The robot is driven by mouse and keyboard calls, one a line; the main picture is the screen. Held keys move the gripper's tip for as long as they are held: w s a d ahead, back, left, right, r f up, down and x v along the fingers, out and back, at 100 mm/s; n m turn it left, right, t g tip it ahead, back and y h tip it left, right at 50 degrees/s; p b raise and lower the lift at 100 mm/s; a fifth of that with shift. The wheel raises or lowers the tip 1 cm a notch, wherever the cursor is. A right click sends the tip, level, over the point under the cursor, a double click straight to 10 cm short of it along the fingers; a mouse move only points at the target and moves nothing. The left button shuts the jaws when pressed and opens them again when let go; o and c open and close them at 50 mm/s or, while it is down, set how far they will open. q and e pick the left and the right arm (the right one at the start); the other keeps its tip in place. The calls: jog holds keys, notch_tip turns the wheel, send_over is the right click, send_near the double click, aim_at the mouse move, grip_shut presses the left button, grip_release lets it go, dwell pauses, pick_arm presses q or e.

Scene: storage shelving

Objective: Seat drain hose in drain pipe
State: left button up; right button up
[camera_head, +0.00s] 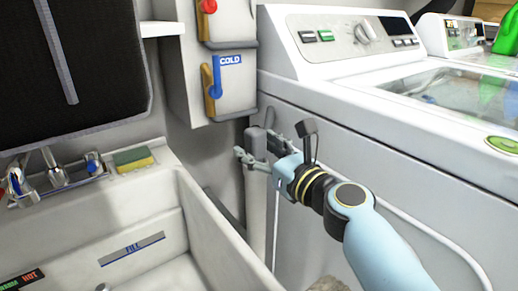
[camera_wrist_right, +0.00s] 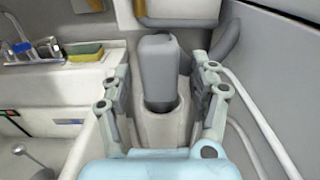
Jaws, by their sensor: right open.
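The grey drain hose end (camera_wrist_right: 158,68) stands upright in the right wrist view, its lower end inside the mouth of the pale drain pipe (camera_wrist_right: 160,128). How deep it sits is hard to tell. In the head view the hose (camera_head: 257,142) shows between the washer and the sink, with the pipe (camera_head: 256,205) below it. My right gripper (camera_head: 259,149) is open around the hose. In the wrist view its two fingers (camera_wrist_right: 160,76) stand to either side, with visible gaps to the hose. My left gripper is not in view.
A white washer (camera_head: 340,120) stands right of the pipe. A utility sink (camera_head: 215,235) with taps and a sponge (camera_head: 133,159) is on the left. A valve box with a blue COLD handle (camera_head: 217,75) hangs above. A thin white hose (camera_head: 400,215) runs along the washer.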

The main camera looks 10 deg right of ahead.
jog(key=v, duration=1.2)
